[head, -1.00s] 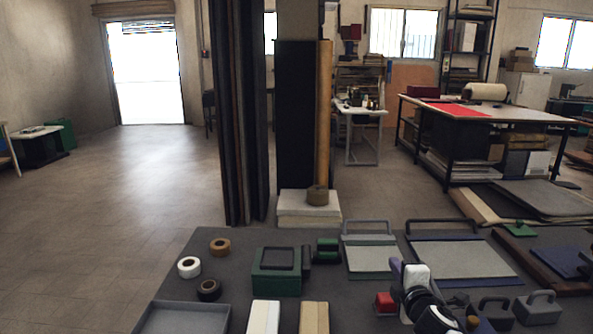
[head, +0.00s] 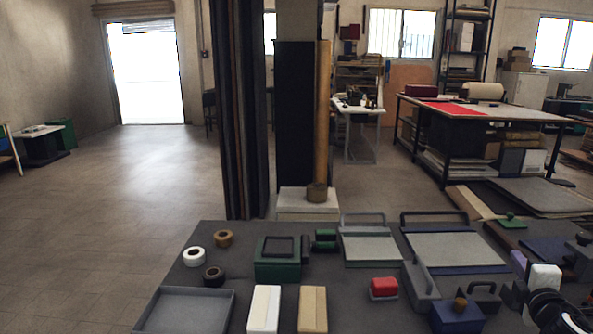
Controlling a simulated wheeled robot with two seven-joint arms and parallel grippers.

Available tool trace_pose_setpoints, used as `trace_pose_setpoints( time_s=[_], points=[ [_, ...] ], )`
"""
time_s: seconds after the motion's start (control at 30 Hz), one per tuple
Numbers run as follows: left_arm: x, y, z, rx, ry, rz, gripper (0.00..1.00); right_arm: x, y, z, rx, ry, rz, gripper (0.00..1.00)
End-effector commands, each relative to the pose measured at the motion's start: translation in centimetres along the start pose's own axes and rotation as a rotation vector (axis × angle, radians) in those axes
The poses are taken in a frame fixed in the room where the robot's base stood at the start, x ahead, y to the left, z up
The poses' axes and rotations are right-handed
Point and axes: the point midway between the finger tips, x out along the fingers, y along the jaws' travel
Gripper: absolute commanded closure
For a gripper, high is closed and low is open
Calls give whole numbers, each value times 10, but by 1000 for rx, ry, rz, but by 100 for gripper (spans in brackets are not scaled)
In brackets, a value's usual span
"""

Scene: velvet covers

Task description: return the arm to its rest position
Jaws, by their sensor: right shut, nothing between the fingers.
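My right gripper (head: 527,268) is at the lower right, above the right part of the dark worktable (head: 350,293). Its white and purple parts show, with my black wrist behind them at the bottom right edge. It is shut with nothing held. It hides part of the table's right side. My left gripper and arm are out of view.
A red block (head: 384,286) sits near the middle right. Handled dark weights (head: 486,294) and a blue block with a brown knob (head: 457,316) stand left of my gripper. Grey boards (head: 455,250), a green box (head: 277,267), tape rolls (head: 194,257) and a grey tray (head: 186,312) lie farther left.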

Motion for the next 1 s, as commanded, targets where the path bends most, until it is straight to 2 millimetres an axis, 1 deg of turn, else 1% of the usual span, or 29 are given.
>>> trace_pose_setpoints(
  time_s=[0.03,0.1,0.17,0.2,0.27,0.3,0.33,0.5,0.57,0.6,0.77,0.8,0.87,0.9,0.97,1.0],
  points=[
    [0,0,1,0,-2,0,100,-5,13,31,-27,-32,22,100],
    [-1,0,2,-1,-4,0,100,-12,34,65,-57,-68,54,100],
    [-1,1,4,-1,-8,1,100,-18,52,91,-85,-94,82,100],
    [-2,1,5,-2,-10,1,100,-23,66,106,-104,-110,102,100],
    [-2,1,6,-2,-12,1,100,-31,88,126,-135,-131,133,100],
    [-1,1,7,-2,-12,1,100,-29,78,122,-4,-113,111,100],
    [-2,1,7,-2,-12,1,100,-28,72,119,106,-101,94,100],
    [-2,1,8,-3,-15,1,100,-25,48,107,670,-57,1,100],
    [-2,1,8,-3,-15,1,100,-25,40,100,866,-48,-37,100],
    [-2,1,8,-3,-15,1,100,-29,19,87,901,-41,-75,100],
    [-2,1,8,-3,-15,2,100,-54,-52,36,921,-14,-196,100],
    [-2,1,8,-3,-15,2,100,-63,-70,22,931,-7,-229,100],
    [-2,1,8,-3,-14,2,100,-79,-99,1,949,1,-282,100],
    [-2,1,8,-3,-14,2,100,-91,-118,-14,962,8,-320,100],
    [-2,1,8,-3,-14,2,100,-114,-150,-38,986,15,-382,100],
    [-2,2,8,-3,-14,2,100,-130,-170,-54,1004,19,-424,100]
  ],
)
